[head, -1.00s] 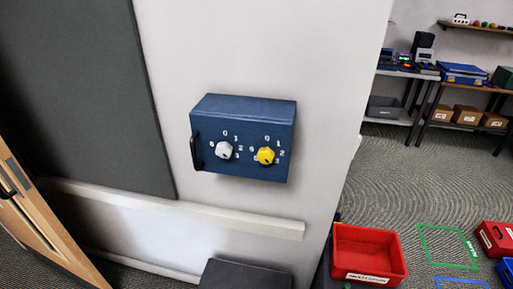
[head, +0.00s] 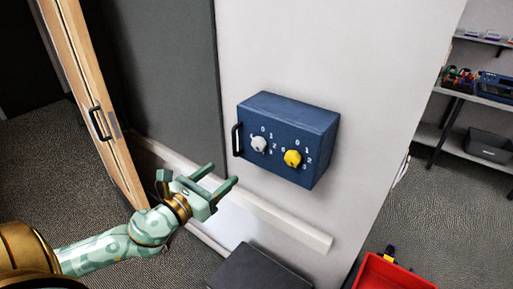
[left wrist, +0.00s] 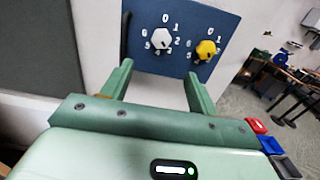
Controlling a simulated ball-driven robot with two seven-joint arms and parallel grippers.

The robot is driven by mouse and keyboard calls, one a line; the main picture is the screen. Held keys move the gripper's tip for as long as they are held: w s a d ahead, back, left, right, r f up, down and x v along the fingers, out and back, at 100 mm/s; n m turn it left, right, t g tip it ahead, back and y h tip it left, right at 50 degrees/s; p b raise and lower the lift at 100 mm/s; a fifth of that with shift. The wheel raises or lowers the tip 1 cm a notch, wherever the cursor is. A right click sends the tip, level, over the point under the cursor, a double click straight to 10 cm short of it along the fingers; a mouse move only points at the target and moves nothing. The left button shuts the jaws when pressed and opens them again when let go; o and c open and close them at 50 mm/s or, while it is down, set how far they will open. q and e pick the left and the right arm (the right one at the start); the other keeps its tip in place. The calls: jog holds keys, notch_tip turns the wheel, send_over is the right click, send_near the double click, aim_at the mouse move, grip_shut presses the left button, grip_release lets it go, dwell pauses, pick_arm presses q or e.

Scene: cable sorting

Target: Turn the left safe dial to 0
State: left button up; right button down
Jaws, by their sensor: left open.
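A blue safe (head: 285,135) is mounted on the pale wall, with a black handle at its left edge. Its left dial (head: 259,144) is white, with numbers around it; the right dial (head: 292,158) is yellow. In the left wrist view the white dial (left wrist: 162,38) and the yellow dial (left wrist: 206,49) show beyond my fingers. The white dial's pointer is too small to read surely. My left gripper (head: 222,178) is open and empty, below and left of the safe, apart from it; its fingers also show in the left wrist view (left wrist: 155,88). My right gripper is out of view.
A white ledge (head: 290,224) runs along the wall below the safe. A dark box (head: 258,270) stands beneath it. A wooden door (head: 92,105) is at the left, and a red bin (head: 392,274) is at the lower right.

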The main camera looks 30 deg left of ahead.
aim_at(256, 146)
pick_arm(q)
jog(key=w, duration=0.5)
jog(key=w+d+p, duration=0.1)
jog(key=w, duration=0.8)
jog(key=shift+w+d, duration=0.2)
jog(key=shift+w, duration=0.2)
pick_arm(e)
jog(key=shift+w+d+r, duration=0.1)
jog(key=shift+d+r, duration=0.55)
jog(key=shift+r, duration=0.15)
pick_arm(q)
jog(key=c, duration=1)
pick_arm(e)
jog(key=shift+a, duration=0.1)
